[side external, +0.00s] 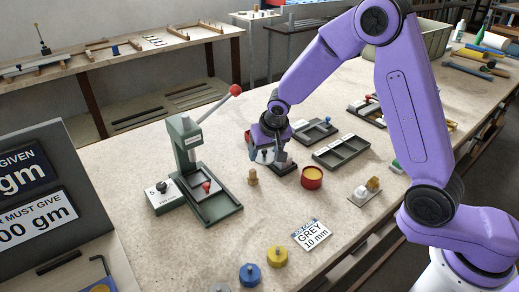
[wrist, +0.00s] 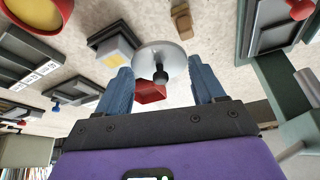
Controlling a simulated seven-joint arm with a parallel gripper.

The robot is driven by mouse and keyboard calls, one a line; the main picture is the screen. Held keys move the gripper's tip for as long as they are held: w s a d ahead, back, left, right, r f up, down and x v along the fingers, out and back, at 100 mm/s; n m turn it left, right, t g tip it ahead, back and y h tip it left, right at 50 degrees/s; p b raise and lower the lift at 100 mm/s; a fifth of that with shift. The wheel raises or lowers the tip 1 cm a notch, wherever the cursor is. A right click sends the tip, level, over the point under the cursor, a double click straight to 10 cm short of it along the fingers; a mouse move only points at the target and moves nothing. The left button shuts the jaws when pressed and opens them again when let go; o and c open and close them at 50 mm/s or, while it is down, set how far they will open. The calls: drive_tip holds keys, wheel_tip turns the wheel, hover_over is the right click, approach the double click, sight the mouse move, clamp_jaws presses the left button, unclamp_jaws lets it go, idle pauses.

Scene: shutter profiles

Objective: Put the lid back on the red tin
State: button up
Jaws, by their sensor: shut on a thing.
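The red tin (side external: 312,179) stands open on the bench, with yellow-orange contents showing; it also shows at the upper left of the wrist view (wrist: 38,12). The lid is a pale grey metal disc with a black knob (wrist: 160,58). My gripper (wrist: 162,82) is shut on the lid, with its blue-grey fingers on either side of the disc. In the side view my gripper (side external: 268,156) is left of the tin, apart from it. How high the lid is above the bench is hard to tell.
A green press (side external: 196,165) with a red-knobbed lever stands to the left. A small wooden piece (side external: 253,177) is near my gripper. Dark trays (side external: 341,152) lie behind the tin. A small block stand (side external: 364,191) is to its right.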

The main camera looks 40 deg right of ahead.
drive_tip(key=shift+s+d+m+h, duration=0.2)
drive_tip(key=shift+s+d+m, duration=0.1)
drive_tip(key=shift+m, duration=0.3)
drive_tip(key=shift+s+d+m+h, duration=0.2)
drive_tip(key=shift+d+m, duration=0.05)
drive_tip(key=shift+m, duration=0.35)
drive_tip(key=s+d+r+m+g+h, duration=0.25)
drive_tip(key=s+d+m+g, duration=0.45)
drive_tip(key=m, duration=1)
drive_tip(key=shift+t, duration=0.5)
drive_tip(key=shift+a+f+x, duration=0.1)
drive_tip(key=shift+a+x, duration=0.1)
drive_tip(key=shift+x, duration=0.75)
drive_tip(key=shift+a+f+x, duration=0.1)
drive_tip(key=shift+a+x, duration=0.1)
drive_tip(key=shift+x, duration=0.75)
drive_tip(key=shift+a+f+x, duration=0.1)
drive_tip(key=shift+a+x, duration=0.1)
drive_tip(key=shift+x, duration=0.75)
drive_tip(key=shift+f, duration=0.1)
drive_tip(key=o, duration=1.1)
drive_tip(key=shift+o, duration=0.2)
